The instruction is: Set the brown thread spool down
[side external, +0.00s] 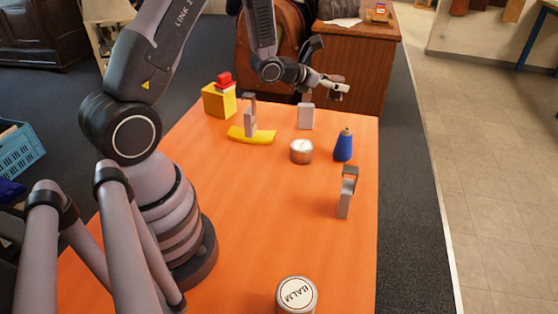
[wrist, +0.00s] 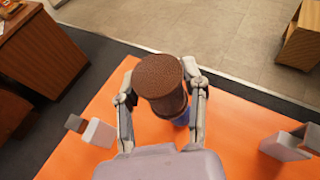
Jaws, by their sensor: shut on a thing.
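The brown thread spool (wrist: 160,82) is held between the two fingers of my gripper (wrist: 162,88) in the wrist view, its round dark-brown end facing the camera. Below and partly behind it, a bit of the blue cone (wrist: 183,118) shows. In the side view my gripper (side external: 329,66) is in the air above the far end of the orange table (side external: 240,210). The blue cone with a small brown tip (side external: 343,147) stands upright on the table, well below my gripper.
A round gauge-like tin (side external: 301,151), a yellow curved piece (side external: 251,135), a yellow block (side external: 219,100) with a red top and a balm tin (side external: 296,295) stand on the table. Grey clip-like blocks (side external: 345,192) stand around. The table's middle is clear.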

